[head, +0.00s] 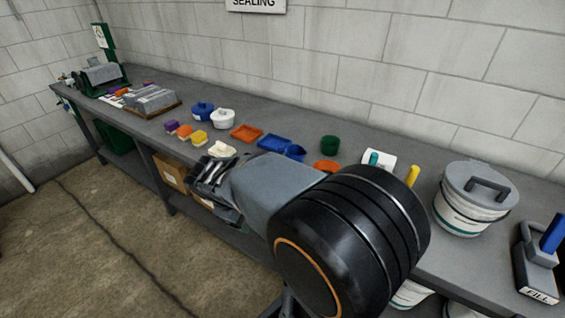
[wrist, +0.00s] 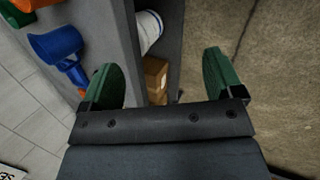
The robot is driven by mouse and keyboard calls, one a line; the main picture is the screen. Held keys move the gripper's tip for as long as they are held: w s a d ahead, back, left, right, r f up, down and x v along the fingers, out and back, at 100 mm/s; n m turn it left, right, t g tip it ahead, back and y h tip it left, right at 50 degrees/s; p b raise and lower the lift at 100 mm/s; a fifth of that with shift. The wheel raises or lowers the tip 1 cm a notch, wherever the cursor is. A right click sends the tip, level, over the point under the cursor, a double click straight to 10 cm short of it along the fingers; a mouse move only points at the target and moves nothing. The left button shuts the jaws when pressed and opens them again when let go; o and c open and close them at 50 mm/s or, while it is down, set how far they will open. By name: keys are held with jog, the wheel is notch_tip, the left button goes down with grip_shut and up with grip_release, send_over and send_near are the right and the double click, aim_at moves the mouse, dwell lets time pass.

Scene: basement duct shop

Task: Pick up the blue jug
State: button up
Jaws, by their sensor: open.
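The blue jug (head: 295,152) is on the grey bench, partly hidden behind my arm in the head view. In the wrist view a blue vessel with a handle-like part, seemingly the jug (wrist: 62,50), is at the upper left, outside the left finger and apart from it. My gripper (head: 207,180) is by the bench's front edge in the head view, left of the jug. In the wrist view my gripper (wrist: 160,62) has its two green-padded fingers wide apart with nothing between them.
A lidded bucket (head: 470,205) stands at right. A cardboard box (wrist: 155,77) sits below the bench.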

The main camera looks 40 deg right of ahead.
jog(key=w+d+f+n+g+h, duration=0.3)
jog(key=w+d+n+h, duration=0.35)
jog(key=d, duration=0.35)
jog(key=n+t+h, duration=0.3)
jog(key=n+h, duration=0.3)
jog(key=n, duration=0.1)
send_near(289, 159)
jog(key=f, duration=0.1)
jog(key=a+f, duration=0.1)
jog(key=f, duration=0.1)
jog(key=shift+w+a, duration=0.15)
jog(key=shift+w, duration=0.25)
jog(key=d+p, duration=0.1)
jog(key=d, duration=0.6)
jog(key=shift+d+f, duration=0.1)
jog(key=shift+d, duration=0.2)
jog(key=shift+s+d+p, duration=0.2)
jog(key=shift+d+p, duration=1)
jog(key=shift+d, duration=1.75)
jog(key=c, duration=0.8)
